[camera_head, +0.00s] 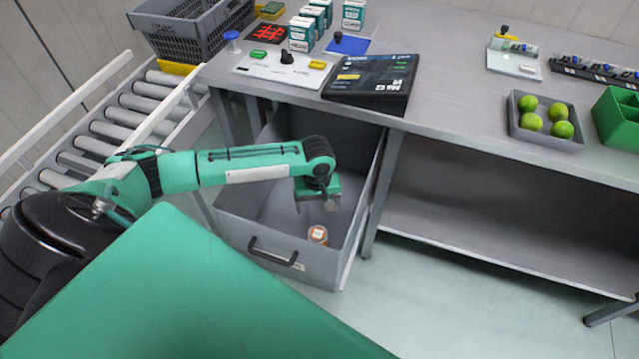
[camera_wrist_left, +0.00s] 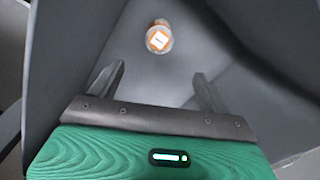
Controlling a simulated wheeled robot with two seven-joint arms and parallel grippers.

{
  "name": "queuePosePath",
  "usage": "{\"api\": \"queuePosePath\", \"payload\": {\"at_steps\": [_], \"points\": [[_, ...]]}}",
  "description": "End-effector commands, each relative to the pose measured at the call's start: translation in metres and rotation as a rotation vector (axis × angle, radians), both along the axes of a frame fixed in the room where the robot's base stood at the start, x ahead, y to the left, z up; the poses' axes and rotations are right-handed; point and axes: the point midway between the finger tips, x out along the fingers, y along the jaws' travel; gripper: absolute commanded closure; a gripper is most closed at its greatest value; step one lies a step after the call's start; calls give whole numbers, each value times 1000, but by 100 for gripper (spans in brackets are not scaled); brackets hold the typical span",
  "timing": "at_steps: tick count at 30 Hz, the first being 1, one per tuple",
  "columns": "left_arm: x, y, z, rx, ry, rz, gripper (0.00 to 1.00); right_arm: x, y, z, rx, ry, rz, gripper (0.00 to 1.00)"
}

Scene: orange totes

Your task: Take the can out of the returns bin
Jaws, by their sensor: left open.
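The can (camera_head: 317,235) is small, with an orange and white top, and stands near the front of the grey bin (camera_head: 262,220) under the table. The can also shows in the left wrist view (camera_wrist_left: 159,37), ahead of the fingertips and a little left of the middle between them. My left gripper (camera_head: 318,205) hangs over the bin, above and behind the can, pointing down. In the left wrist view its two fingers (camera_wrist_left: 160,82) are wide apart with nothing between them. The can is apart from the fingers. My right gripper does not show.
The bin has a black handle (camera_head: 272,254) on its front. The table (camera_head: 455,105) carries a black case (camera_head: 372,82), small boxes, and a grey tray (camera_head: 545,140) with several green fruits. A roller conveyor (camera_head: 110,115) runs at the left. The lower shelf is bare.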

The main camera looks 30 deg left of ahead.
Motion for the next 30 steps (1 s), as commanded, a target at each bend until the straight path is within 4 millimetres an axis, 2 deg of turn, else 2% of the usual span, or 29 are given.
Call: {"api": "queuePosePath", "payload": {"at_steps": [1, 3, 9, 14, 24, 30], "points": [[0, 0, -21, 0, 0, 0, 21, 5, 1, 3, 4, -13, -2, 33], [0, 0, -31, 0, 0, 0, 21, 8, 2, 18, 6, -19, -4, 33], [0, 0, -46, 0, -1, -1, 21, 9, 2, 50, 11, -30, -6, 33], [0, 0, -58, 0, 1, 0, 21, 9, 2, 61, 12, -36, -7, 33], [0, 0, -120, 0, 1, 0, 21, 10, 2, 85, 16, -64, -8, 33], [1, 0, -134, 0, 0, -2, 21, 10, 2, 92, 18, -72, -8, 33]]}}
